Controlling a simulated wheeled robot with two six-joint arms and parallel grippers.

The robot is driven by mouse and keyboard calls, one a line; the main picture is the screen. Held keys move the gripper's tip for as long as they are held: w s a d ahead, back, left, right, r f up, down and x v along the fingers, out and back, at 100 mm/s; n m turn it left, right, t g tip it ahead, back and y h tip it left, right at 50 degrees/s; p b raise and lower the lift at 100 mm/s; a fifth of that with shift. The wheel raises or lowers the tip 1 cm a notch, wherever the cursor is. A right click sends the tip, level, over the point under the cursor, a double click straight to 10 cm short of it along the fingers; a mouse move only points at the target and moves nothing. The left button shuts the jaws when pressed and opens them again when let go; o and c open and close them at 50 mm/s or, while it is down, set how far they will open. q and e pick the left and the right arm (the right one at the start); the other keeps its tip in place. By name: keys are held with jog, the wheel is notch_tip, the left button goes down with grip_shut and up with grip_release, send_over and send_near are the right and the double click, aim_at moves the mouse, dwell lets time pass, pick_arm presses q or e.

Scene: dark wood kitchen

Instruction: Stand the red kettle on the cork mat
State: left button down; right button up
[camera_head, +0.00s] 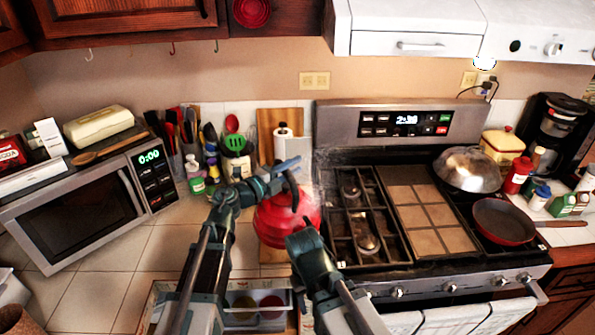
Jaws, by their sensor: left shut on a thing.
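The red kettle (270,222) is upright in the middle of the view, at the counter's front part just left of the stove. My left gripper (287,176) is above it, shut on its dark handle. A tan, flat surface that looks like the cork mat (272,257) shows just below the kettle; most of it is hidden by the kettle and my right arm. I cannot tell whether the kettle's base touches it. My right gripper (304,237) is in front of the kettle's lower right side and covers part of it; its jaw opening is unclear.
The stove (355,262) is close on the right, with a brown tiled panel (430,215), a domed metal lid (466,168) and a red pan (503,220). A microwave (80,215) stands on the left. Utensils and bottles crowd the back; tiled counter (150,250) is clear before them.

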pick_arm(q)
jog(key=shift+w+a, duration=0.15)
jog(key=shift+a, duration=0.2)
notch_tip(320, 180, down, 7)
jog(key=b, duration=0.7)
jog(key=shift+r, duration=0.15)
jog(key=shift+f+b, duration=0.45)
jog(key=shift+f, duration=0.05)
dwell(0.6)
jog(key=c, duration=0.6)
grip_release()
jog(key=shift+o, duration=0.3)
